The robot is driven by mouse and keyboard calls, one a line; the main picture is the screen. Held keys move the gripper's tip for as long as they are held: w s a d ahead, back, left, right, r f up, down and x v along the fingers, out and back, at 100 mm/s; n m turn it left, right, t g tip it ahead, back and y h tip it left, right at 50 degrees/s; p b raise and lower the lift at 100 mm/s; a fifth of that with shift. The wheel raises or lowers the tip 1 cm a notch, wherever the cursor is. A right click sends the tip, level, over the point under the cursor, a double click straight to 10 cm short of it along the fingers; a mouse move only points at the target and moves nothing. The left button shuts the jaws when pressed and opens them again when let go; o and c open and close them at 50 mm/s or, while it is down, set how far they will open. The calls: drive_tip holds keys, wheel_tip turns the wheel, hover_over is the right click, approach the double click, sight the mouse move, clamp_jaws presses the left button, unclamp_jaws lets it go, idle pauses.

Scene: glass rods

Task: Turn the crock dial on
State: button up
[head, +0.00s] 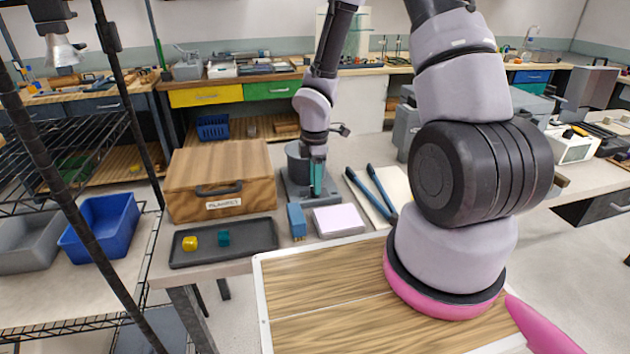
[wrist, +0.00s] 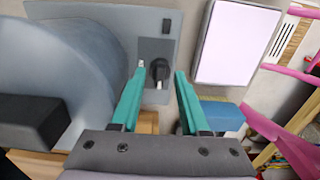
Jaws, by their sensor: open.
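The crock (head: 296,160) is a grey round pot on a grey base, on the bench behind my gripper in the head view. In the wrist view the crock (wrist: 75,60) fills the left side. Its dial (wrist: 159,70) is a black knob on a grey panel, with a pale mark at its lower end. My gripper (head: 317,172) is open with teal fingers pointing down at the panel. In the wrist view the fingertips lie on either side of the dial, with gaps on both sides; contact cannot be told. In the head view the dial is hidden.
A wooden box (head: 220,175) and a dark tray (head: 222,243) with small blocks are left of the crock. A blue block (head: 297,221), a white pad (head: 339,220) and blue-handled tongs (head: 380,190) lie near it.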

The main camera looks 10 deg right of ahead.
clamp_jaws()
drive_tip(key=shift+m, duration=0.4)
drive_tip(key=m, duration=0.3)
drive_tip(key=shift+m, duration=0.4)
drive_tip(key=m, duration=1.3)
drive_tip(key=shift+m, duration=0.3)
